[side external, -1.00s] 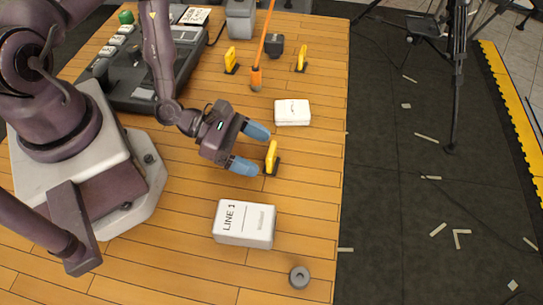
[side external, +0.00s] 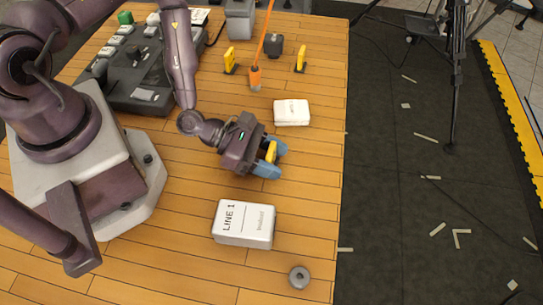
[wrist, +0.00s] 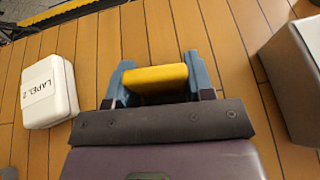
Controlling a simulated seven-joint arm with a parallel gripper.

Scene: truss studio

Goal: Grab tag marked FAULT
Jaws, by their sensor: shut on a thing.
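A yellow tag (side external: 271,152) stands on the wooden table between the blue fingers of my gripper (side external: 274,157). In the wrist view the yellow tag (wrist: 157,82) spans the gap between the two blue fingertips (wrist: 158,78), and my gripper is shut on it. I cannot read any marking on it from here. Two more yellow tags on dark bases stand farther back, one at the left (side external: 230,60) and one at the right (side external: 301,58).
A white box marked LINE 1 (side external: 244,224) lies in front, with a grey ring (side external: 299,277) near it. A smaller white box (side external: 292,112), marked LAPEL 2 in the wrist view (wrist: 49,91), lies behind my gripper. An orange-tipped stick (side external: 255,80) and mixer (side external: 150,85) are farther back.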

